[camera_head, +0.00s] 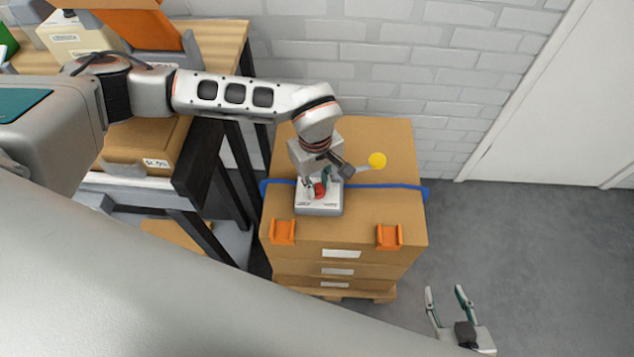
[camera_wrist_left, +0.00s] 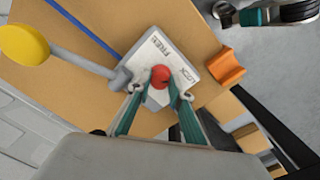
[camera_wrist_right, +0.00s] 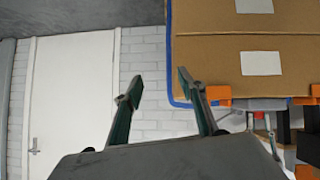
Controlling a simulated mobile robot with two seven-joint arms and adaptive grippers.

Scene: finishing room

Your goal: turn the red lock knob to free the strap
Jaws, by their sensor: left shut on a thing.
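The red lock knob (camera_head: 320,189) sits on a white lock unit (camera_head: 319,209) on top of the stacked cartons. In the left wrist view the knob (camera_wrist_left: 160,76) is between my left fingertips, and the words FREE and LOCK show on the unit. My left gripper (camera_wrist_left: 163,92) is shut on the knob from above. The blue strap (camera_head: 390,186) runs across the carton top and passes at the unit. A grey lever with a yellow round end (camera_head: 377,160) reaches out from the unit. My right gripper (camera_head: 450,300) is open and empty, low to the right of the cartons.
Two orange corner pieces (camera_head: 283,232) (camera_head: 389,237) sit on the front edge of the top carton (camera_head: 385,210). A workbench with boxes stands at the left, close to my left arm. The grey floor (camera_head: 510,230) at the right is clear, with a white door behind it.

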